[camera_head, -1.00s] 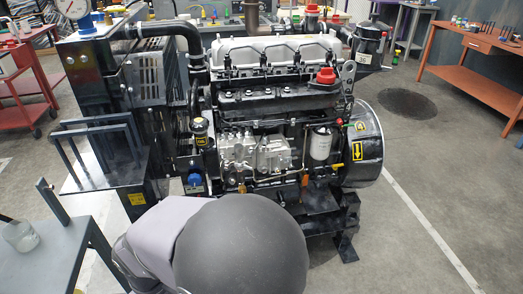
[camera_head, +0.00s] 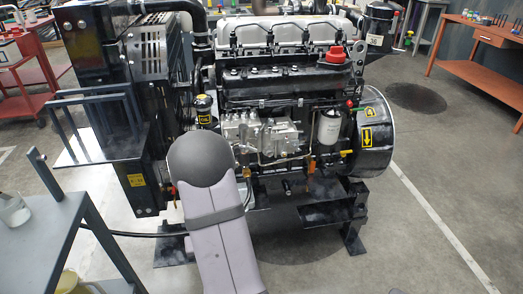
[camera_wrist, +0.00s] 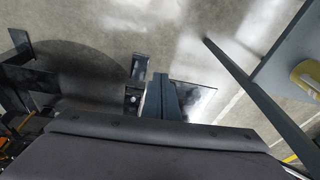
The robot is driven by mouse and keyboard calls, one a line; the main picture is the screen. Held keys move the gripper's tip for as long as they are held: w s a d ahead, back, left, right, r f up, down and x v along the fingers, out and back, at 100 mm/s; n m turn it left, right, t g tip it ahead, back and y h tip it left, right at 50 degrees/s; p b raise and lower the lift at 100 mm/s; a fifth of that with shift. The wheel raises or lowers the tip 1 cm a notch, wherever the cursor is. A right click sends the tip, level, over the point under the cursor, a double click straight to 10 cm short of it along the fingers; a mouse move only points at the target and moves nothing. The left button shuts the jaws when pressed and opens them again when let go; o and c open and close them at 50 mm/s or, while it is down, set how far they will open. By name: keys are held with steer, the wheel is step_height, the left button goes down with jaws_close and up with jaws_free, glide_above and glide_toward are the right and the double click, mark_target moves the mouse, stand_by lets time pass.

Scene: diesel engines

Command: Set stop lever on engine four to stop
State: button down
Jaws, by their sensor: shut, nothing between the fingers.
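I cannot tell which part is the stop lever. My gripper (camera_wrist: 166,97) shows in the wrist view with its dark fingers together and empty, above the floor near dark stand parts. In the head view my arm covers the engine's lower left front and hides the gripper.
A grey table (camera_head: 55,225) with a glass jar (camera_head: 14,210) stands at the left front. A black cable (camera_head: 135,234) runs low behind my arm. An orange bench (camera_head: 478,45) stands at the back right. The floor right of the engine is clear.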

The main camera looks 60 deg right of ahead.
steer(key=w+d+r+n+t+h, duration=0.15)
steer(key=w+d+r+h, duration=0.25)
steer(key=d, duration=0.4)
steer(key=w+d+r+n+t+h, duration=0.1)
steer(key=w+d+r+t+h, duration=0.25)
steer(key=d, duration=0.55)
steer(key=s+d+r+n+g+h, duration=0.2)
steer(key=d+r+n+h, duration=0.1)
steer(key=r, duration=0.5)
steer(key=s+d+r+n+g+h, duration=0.1)
steer(key=d+r+n+h, duration=0.3)
steer(key=r, duration=0.5)
steer(key=shift+s+d+r+g+h, duration=0.15)
steer(key=shift+s+d+g+h, duration=0.25)
steer(key=shift+s+h, duration=0.5)
steer(key=shift+w+n, duration=0.2)
steer(key=shift+n, duration=0.05)
steer(key=w+d, duration=0.2)
steer(key=d, duration=0.7)
steer(key=shift+d, duration=0.35)
steer(key=shift+s, duration=0.15)
